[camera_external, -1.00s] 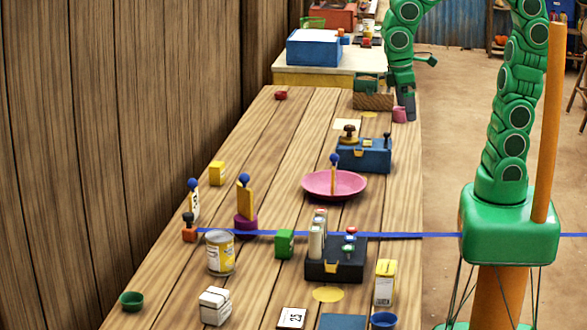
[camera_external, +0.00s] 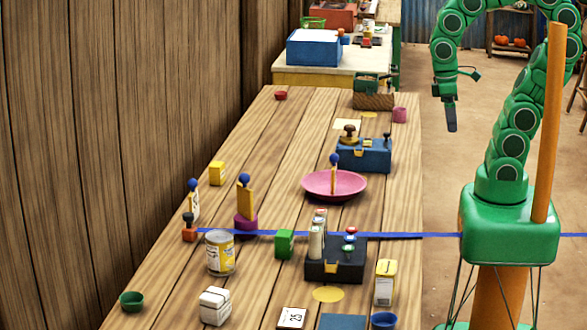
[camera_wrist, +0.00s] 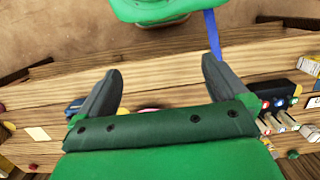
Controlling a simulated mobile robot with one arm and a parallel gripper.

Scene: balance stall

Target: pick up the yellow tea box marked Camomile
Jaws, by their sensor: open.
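Two yellow boxes stand on the long wooden table, and the print on neither is readable. A small yellow box (camera_external: 217,173) stands near the table's left edge by the wall. A taller yellow box with a white label (camera_external: 385,283) stands near the right edge at the front. A yellow and white item (camera_wrist: 310,65) shows at the right edge of the wrist view and may be the taller box. My gripper (camera_external: 451,122) hangs right of the table, apart from both boxes. In the wrist view my gripper (camera_wrist: 160,70) is open and empty.
A black block with coloured buttons (camera_external: 320,268) stands left of the taller box, with a blue cup (camera_external: 383,320) in front. A pink bowl (camera_external: 318,190), blue box (camera_external: 365,158) and yellow tin (camera_external: 220,255) stand on the table. A blue ribbon (camera_external: 440,235) crosses it.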

